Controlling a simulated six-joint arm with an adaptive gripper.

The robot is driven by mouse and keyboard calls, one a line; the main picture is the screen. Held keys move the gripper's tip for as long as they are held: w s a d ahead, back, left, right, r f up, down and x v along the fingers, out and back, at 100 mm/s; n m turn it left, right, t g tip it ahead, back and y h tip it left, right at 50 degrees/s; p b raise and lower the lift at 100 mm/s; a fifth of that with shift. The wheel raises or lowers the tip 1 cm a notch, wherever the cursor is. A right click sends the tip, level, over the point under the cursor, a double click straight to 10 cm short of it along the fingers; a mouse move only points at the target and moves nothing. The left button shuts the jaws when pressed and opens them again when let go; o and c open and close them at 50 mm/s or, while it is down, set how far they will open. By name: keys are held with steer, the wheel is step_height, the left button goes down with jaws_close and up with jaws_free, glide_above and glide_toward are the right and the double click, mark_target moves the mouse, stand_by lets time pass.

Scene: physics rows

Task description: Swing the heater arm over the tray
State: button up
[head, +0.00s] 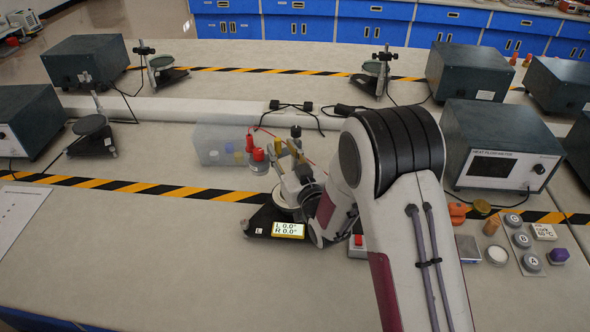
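A stand with a black base (258,222) sits at the middle of the bench. Its lit display (288,230) reads L 0.0° and R 0.0°. A pale round part (284,200) shows above the base and may be the tray; my arm partly covers it. My gripper (293,172) is over this stand, among small grey and yellowish parts. Its fingers are too small and overlapped to tell open from shut, or whether they touch anything. I cannot pick out the heater arm clearly; my wrist and forearm hide the stand's right side.
Red-topped parts (258,158) and a clear box (213,143) stand left of my gripper. A heat flux meter (500,150) stands right. A red-buttoned box (358,245), weights (522,240) and small items lie right of the stand. The front left bench is clear apart from paper (18,215).

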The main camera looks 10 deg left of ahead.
steer(key=v, duration=0.8)
steer(key=shift+s, duration=0.2)
steer(key=shift+r, duration=0.1)
